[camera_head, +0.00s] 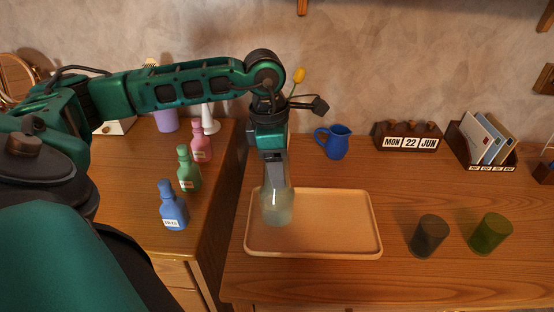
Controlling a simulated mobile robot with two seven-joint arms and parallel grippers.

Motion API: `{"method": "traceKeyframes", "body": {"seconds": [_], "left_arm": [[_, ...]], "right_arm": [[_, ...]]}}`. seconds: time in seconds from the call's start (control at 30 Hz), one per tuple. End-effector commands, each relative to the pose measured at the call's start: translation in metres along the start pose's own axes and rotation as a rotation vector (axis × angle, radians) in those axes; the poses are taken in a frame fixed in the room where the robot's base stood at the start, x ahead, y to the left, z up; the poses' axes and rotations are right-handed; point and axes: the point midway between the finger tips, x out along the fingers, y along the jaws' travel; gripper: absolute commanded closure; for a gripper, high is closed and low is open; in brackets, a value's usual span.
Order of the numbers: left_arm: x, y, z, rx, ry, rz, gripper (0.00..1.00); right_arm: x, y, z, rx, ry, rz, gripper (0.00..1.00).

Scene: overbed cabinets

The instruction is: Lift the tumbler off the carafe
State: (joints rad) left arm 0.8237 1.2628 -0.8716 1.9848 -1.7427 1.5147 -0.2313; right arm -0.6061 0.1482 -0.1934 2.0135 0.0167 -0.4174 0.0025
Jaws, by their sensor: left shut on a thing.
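My left gripper (274,178) points down from above over the left part of a tan tray (335,224). It is shut on the upper part of a pale, see-through glass piece, which I take to be the tumbler. The frosted, rounded glass (278,211) shows just below the fingers, over the tray's left half. The arm and fingers hide much of the glass, so I cannot tell where tumbler and carafe meet or whether they touch. My right gripper is not in view.
A blue jug (337,143) stands behind the tray. A dark cup (428,236) and a green cup (489,233) stand to its right. Blue (173,208), green (188,171) and pink (201,146) bottles stand left. A calendar block (408,137) and letter holder (487,145) are at the back.

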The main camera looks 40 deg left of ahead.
Motion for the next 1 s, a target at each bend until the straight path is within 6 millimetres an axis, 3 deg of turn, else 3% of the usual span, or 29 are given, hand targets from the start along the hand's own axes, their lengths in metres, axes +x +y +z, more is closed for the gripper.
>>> {"method": "traceKeyframes", "body": {"seconds": [0.27,0.63,0.87,1.0], "left_arm": [[0.0,0.0,0.0,0.0,0.0,0.0,0.75],[-0.007,0.0,0.001,0.0,-0.001,0.001,0.75],[-0.038,0.001,0.005,0.001,-0.003,0.004,0.75],[-0.068,0.001,0.009,0.0,-0.005,0.005,0.75]], "right_arm": [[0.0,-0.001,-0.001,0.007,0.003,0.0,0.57],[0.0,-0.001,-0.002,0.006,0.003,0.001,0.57],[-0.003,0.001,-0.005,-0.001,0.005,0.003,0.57],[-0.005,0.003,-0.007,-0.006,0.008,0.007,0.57]]}}
